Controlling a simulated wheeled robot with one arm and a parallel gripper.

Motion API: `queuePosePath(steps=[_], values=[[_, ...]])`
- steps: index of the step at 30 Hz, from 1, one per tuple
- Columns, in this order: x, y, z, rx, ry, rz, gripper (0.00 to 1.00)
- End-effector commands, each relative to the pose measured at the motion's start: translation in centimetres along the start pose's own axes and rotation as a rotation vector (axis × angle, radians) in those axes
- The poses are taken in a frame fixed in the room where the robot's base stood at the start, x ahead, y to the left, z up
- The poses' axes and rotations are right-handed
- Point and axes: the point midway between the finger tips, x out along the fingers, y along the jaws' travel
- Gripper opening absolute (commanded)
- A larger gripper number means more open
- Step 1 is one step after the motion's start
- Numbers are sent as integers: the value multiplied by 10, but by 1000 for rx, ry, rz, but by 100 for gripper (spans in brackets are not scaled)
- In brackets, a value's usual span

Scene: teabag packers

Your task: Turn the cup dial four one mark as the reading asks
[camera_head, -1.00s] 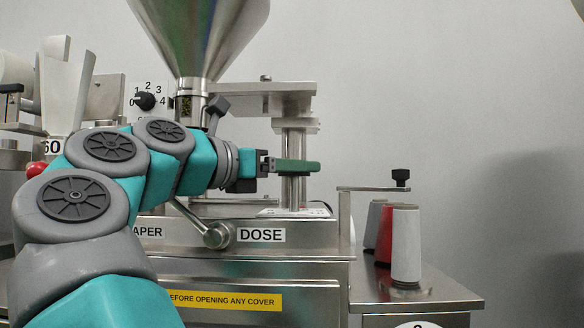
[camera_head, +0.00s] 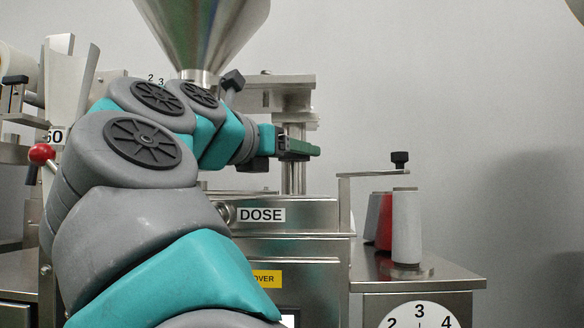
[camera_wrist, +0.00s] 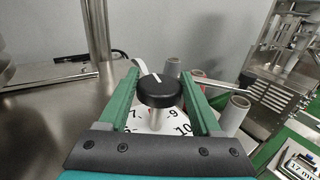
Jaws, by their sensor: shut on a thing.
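In the wrist view a round black knob (camera_wrist: 158,90) with a white line on top stands on a short post above a white dial plate (camera_wrist: 158,117). The white line points away from my gripper, toward the far side of the plate. The green fingers of my gripper (camera_wrist: 158,88) are on either side of the knob and shut on it. In the head view my gripper (camera_head: 300,148) is at the metal column (camera_head: 293,178); the knob is hidden there.
A steel hopper (camera_head: 205,35) hangs above my arm. Thread spools (camera_head: 405,228) stand on the right ledge, below a crank arm with a black knob (camera_head: 399,160). A numbered white dial (camera_head: 419,316) shows at the bottom right.

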Motion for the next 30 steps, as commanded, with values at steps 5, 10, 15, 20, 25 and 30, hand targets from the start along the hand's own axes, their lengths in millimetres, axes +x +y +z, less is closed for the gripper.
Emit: queuePosePath(steps=[5, 10, 15, 20, 25, 30], values=[[0, -2, -4, 3, -3, 140, 10], [1, -3, -3, 2, 2, 272, 10], [2, -4, 0, 2, 1, 393, 10], [2, -4, 0, 0, 2, 486, 9], [2, -4, 2, 3, 1, 562, 10], [1, -3, 1, -1, 0, 607, 10]])
